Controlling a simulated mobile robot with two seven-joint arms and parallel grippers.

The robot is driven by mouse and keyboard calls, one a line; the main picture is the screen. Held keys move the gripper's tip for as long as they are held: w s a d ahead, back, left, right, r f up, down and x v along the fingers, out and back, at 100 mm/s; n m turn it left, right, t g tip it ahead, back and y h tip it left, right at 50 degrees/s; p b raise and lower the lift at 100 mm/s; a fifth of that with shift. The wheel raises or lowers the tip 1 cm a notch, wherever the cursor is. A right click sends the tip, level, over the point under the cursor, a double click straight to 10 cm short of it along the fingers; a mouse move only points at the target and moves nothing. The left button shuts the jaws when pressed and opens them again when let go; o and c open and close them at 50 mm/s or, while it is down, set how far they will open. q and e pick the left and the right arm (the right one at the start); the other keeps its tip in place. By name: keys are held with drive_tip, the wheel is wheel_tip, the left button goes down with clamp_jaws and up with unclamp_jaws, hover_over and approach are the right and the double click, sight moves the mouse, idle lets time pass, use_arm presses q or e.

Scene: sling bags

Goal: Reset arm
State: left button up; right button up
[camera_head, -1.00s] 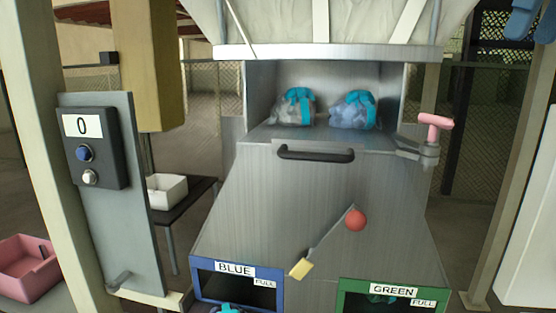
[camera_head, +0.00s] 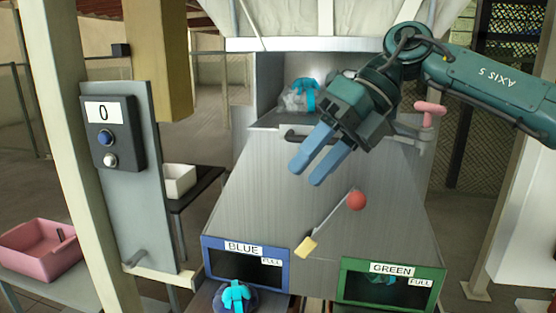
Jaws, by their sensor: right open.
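My right gripper (camera_head: 308,172) is in the middle of the head view, on an arm that comes in from the upper right. Its two blue fingers are apart and empty, pointing down and left in front of the grey metal chute (camera_head: 270,180). A bag with a teal tie (camera_head: 304,94) sits in the recess at the top of the chute. My gripper hides the right part of that recess. My left gripper is not in view.
A lever with a red ball (camera_head: 356,201) is on the chute front. A pink handle (camera_head: 430,108) is at right. Below are a blue-framed bin opening (camera_head: 207,262), a bag (camera_head: 236,296) and a green-framed opening (camera_head: 440,277). A counter box (camera_head: 113,133) reading 0 stands left.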

drive_tip(key=s+a+f+m+t+y, duration=0.1)
drive_tip(key=a+f+m+t+y, duration=0.1)
drive_tip(key=a+f+m+y, duration=1.15)
drive_tip(key=d+f+m+t+h, duration=0.6)
drive_tip(key=f+m+t, duration=0.2)
drive_tip(key=f+m, duration=0.25)
drive_tip(key=d+f+m+t+h, duration=0.65)
drive_tip(key=f+m+t, duration=0.25)
drive_tip(key=f+m, duration=0.15)
drive_tip(key=s+d+f+m+g+h, duration=0.3)
drive_tip(key=s+d+f, duration=0.2)
drive_tip(key=s+f, duration=0.3)
drive_tip(key=s+d+f+m+g+h, duration=0.3)
drive_tip(key=s+d+f, duration=0.3)
drive_tip(key=s+f, duration=0.2)
wheel_tip(320, 180, down, 3)
drive_tip(key=shift+d+r+m+g, duration=0.15)
drive_tip(key=shift+m+g, duration=0.35)
drive_tip(key=shift+m, duration=0.05)
